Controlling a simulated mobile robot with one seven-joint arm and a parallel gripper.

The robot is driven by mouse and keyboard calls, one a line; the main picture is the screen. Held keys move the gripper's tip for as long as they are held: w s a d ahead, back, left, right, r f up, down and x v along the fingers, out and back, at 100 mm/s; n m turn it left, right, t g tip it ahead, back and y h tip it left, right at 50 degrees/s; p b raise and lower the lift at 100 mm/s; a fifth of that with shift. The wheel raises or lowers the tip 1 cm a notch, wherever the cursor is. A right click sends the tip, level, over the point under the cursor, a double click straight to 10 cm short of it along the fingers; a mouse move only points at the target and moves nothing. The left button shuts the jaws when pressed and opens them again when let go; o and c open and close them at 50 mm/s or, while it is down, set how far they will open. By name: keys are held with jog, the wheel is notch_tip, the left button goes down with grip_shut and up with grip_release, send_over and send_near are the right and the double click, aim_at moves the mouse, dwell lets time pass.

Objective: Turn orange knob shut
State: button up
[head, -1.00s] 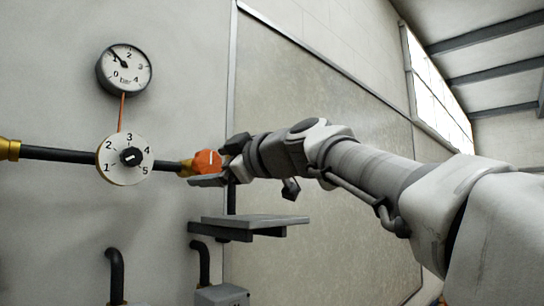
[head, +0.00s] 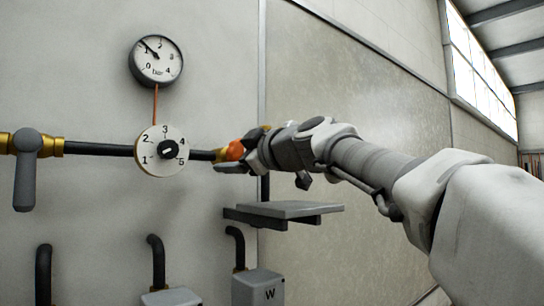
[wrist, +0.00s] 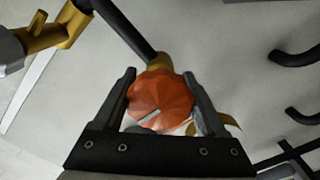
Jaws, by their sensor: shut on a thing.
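The orange knob (head: 235,151) sits at the right end of a dark horizontal pipe on the wall. In the wrist view the ribbed orange knob (wrist: 160,92) lies between my two fingers, with a pale line on its lower part. My gripper (head: 239,154) is shut on it, one finger on each side, and hides much of it in the head view. The wrist view also shows my gripper (wrist: 159,82) around the knob.
A white numbered dial (head: 162,150) and a pressure gauge (head: 156,61) are left of the knob. A grey lever valve (head: 27,170) is at far left. A grey shelf (head: 284,209) juts out just below my gripper. A box marked W (head: 258,288) stands lower.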

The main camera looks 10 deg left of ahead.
jog(key=c, duration=0.4)
